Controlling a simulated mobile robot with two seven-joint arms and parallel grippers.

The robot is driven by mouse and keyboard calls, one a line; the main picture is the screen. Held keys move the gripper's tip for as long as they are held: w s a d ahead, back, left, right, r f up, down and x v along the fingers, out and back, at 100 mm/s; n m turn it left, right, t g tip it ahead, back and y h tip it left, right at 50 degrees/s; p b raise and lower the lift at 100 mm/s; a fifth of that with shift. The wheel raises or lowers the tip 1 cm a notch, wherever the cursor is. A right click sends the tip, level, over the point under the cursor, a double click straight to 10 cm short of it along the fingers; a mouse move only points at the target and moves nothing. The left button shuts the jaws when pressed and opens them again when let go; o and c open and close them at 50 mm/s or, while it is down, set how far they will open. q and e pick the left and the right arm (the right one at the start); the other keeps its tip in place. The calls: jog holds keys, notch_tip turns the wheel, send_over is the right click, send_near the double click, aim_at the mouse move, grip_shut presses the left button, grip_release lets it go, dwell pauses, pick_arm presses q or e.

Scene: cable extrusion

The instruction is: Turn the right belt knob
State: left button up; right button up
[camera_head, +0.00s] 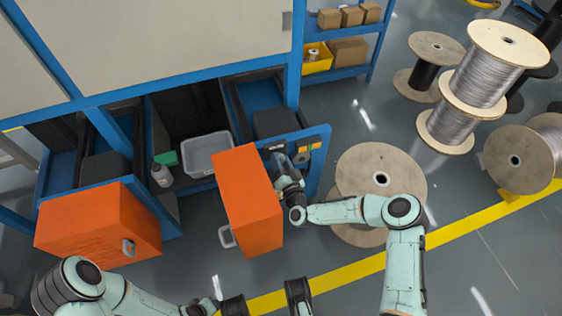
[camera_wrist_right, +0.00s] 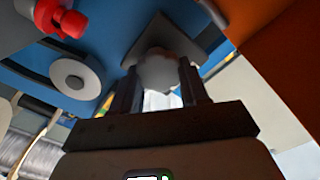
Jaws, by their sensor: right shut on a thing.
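My right gripper (camera_head: 278,160) is at the blue panel to the right of the upright orange cover. In the right wrist view, its two dark fingers (camera_wrist_right: 160,88) are shut on a rounded grey-white knob (camera_wrist_right: 160,70), one finger on each side. The knob sits on a dark square plate (camera_wrist_right: 150,36) fixed to the blue panel (camera_wrist_right: 100,45). In the head view the gripper hides the knob.
The orange cover (camera_head: 248,200) stands close to the gripper's left; another orange cover (camera_head: 95,222) is further left. A red knob (camera_wrist_right: 60,18) and a round grey knob (camera_wrist_right: 74,78) are nearby on the panel. Wooden cable reels (camera_head: 385,172) stand on the right.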

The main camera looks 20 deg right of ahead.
jog(key=shift+f, duration=0.1)
jog(key=o, duration=1.1)
jog(key=shift+c, duration=0.2)
